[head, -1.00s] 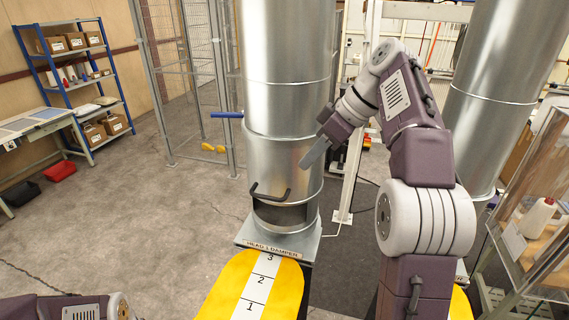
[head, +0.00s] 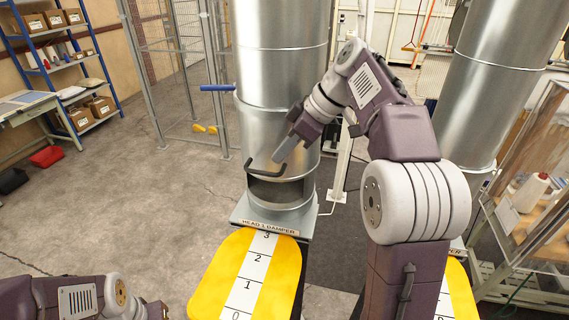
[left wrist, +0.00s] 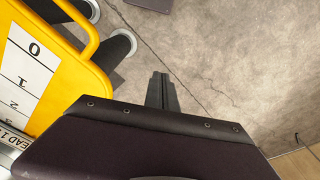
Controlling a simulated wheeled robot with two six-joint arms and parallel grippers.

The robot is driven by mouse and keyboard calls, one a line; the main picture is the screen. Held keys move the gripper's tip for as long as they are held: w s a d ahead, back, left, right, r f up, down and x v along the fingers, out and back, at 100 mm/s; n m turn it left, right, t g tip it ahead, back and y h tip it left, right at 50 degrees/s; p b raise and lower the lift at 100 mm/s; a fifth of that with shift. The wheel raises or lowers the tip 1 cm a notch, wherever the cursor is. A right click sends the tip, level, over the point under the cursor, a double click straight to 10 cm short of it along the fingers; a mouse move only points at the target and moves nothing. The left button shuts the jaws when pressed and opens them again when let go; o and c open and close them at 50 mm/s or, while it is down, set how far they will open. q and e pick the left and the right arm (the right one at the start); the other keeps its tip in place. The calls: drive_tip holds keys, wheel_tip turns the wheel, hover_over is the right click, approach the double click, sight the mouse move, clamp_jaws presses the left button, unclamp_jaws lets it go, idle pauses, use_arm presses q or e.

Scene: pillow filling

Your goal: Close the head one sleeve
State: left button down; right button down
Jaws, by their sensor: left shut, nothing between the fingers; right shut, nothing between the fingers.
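The head one sleeve (head: 262,130) is a shiny metal collar around the tall left duct. Below its lower edge a dark opening (head: 276,190) shows. A black bar handle (head: 262,171) sticks out from the sleeve's lower front. My right gripper (head: 279,158) is shut and empty, its tip at the right end of the handle; I cannot tell whether they touch. My left arm is at the lower left of the head view. My left gripper (left wrist: 160,78) shows in the left wrist view, shut and empty over bare floor.
A yellow plate with a numbered white scale (head: 207,285) lies below the sign "HEAD 1 DAMPER" (head: 268,228). A second duct (head: 490,100) and a clear-walled cabinet (head: 525,190) stand right.

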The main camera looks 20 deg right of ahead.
drive_tip(key=shift+s+d+f, duration=0.2)
drive_tip(key=shift+f, duration=0.35)
drive_tip(key=shift+s+d+f, duration=0.15)
drive_tip(key=shift+s+f, duration=0.05)
drive_tip(key=shift+f, duration=0.35)
drive_tip(key=shift+w, duration=0.15)
wheel_tip(320, 180, down, 12)
drive_tip(key=b, duration=1)
drive_tip(key=shift+s+r+b, duration=0.15)
drive_tip(key=shift+s+b, duration=0.15)
drive_tip(key=shift+s, duration=0.05)
